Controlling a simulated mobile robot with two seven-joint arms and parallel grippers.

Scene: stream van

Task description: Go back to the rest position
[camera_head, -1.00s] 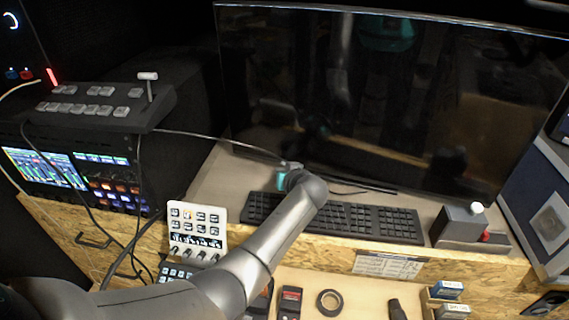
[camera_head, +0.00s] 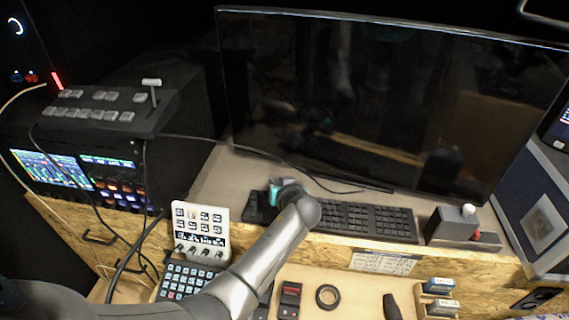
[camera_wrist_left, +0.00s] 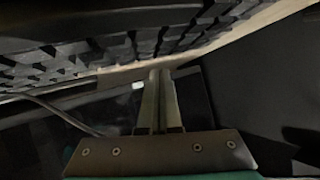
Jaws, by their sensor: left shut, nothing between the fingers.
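My left arm reaches in from the bottom left in the head view. Its left gripper (camera_head: 275,190) is at the left part of the black keyboard (camera_head: 370,222), in front of the monitor. The wrist hides part of the keyboard, and the fingertips are hard to make out there. In the left wrist view the two fingers (camera_wrist_left: 158,76) are pressed together with nothing between them. The keyboard (camera_wrist_left: 130,45) fills the top of that view, close to the fingertips. My right gripper is not in view.
The large monitor (camera_head: 380,105) stands behind the keyboard. A switcher panel (camera_head: 105,112) sits on a rack at left. A white button panel (camera_head: 200,232) and a keypad (camera_head: 185,282) are beside my forearm. A joystick box (camera_head: 452,227) stands at right. A tape roll (camera_head: 327,297) lies below the shelf edge.

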